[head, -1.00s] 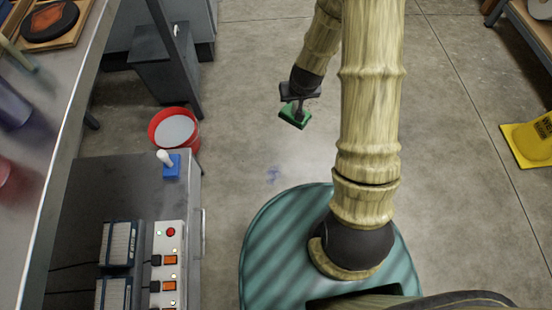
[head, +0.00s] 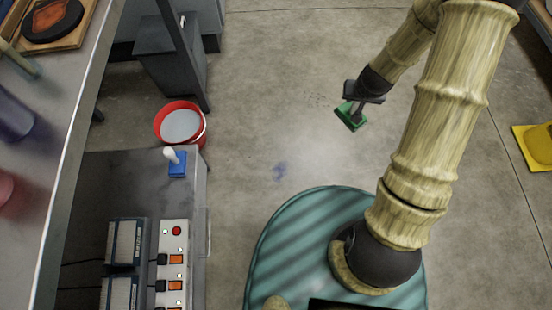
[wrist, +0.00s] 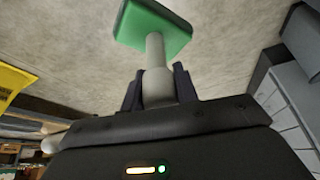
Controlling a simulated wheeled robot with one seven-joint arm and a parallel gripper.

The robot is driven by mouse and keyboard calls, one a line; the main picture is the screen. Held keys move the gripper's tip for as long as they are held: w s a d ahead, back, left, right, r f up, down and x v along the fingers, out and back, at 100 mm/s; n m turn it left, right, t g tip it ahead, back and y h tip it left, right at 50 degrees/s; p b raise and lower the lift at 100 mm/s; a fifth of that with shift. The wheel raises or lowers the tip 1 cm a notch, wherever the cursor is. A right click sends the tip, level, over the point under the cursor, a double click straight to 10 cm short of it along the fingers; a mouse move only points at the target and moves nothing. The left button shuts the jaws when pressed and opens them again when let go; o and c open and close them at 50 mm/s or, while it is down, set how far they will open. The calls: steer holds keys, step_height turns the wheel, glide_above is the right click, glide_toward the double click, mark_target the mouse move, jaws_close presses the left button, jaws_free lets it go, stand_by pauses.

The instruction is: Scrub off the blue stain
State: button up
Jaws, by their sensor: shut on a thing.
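The blue stain (head: 279,171) is a small faint smudge on the concrete floor, just beyond my base in the head view. My gripper (head: 359,101) is up and to the right of the stain, apart from it. It is shut on the grey handle of a green scrubber (head: 351,116). In the wrist view my gripper (wrist: 158,88) grips the handle between both fingers, and the green scrubber head (wrist: 152,27) sticks out beyond them. The stain does not show in the wrist view.
A red bucket (head: 181,123) with pale contents stands on the floor at left. A grey cabinet (head: 130,190) carries a blue block with a white knob (head: 177,164) and switches. A yellow sign (head: 535,146) is at far right. Floor around the stain is clear.

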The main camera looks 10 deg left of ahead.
stand_by(0.3)
steer(key=s+a+f+n+g+y+b, duration=0.1)
steer(key=s+a+f+n+b, duration=0.2)
steer(key=a+f+n, duration=0.4)
steer(key=s+a+f+n+g+y+b, duration=0.1)
steer(key=a+f+n, duration=0.6)
steer(key=f, duration=0.8)
steer(key=s+a+f+n+g+y+b, duration=0.2)
steer(key=s+a+f+n+b, duration=0.4)
steer(key=a+f, duration=0.5)
steer(key=shift+f+n+g+b, duration=0.4)
steer(key=shift+f+g+b, duration=0.1)
steer(key=shift+g+b, duration=0.2)
steer(key=shift+a, duration=0.1)
